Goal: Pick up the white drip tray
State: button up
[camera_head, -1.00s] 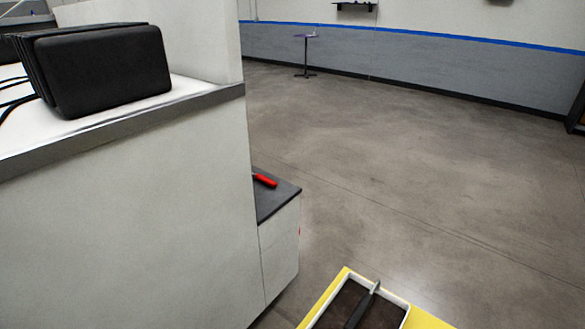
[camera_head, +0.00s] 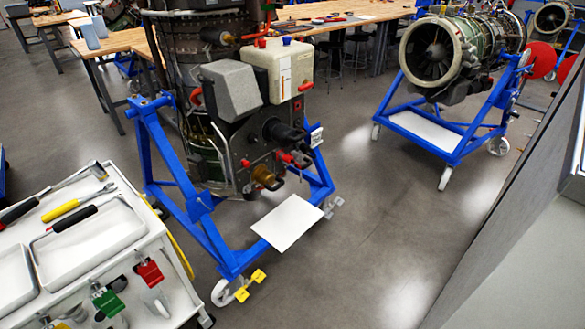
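A flat white rectangular panel (camera_head: 288,222), which looks like a drip tray, lies low at the front of the nearer blue stand (camera_head: 205,225). A similar white tray (camera_head: 425,130) lies in the base of the farther blue stand (camera_head: 465,150), under a turbine engine (camera_head: 440,50). My gripper is not in view.
An upright engine (camera_head: 230,100) fills the nearer stand. Wooden workbenches (camera_head: 330,15) stand behind. Grey floor (camera_head: 370,220) is clear between the stands and the right-hand wall.

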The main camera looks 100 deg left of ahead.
aim_at(79, 243)
jog(key=l+u, duration=0.1)
jog(key=u, duration=0.4)
jog(key=l+u, duration=0.1)
jog(key=u, duration=0.35)
jog(key=l+u, duration=0.1)
jog(key=u, duration=0.4)
jog(key=l+u, duration=0.1)
jog(key=u, duration=0.85)
jog(key=k+l+u, duration=0.1)
jog(key=u, duration=0.4)
jog(key=k+u, duration=0.1)
jog(key=u, duration=0.85)
jog(key=k+u, duration=0.35)
jog(key=k, duration=0.15)
jog(key=i+j, duration=0.25)
jog(key=i, duration=0.2)
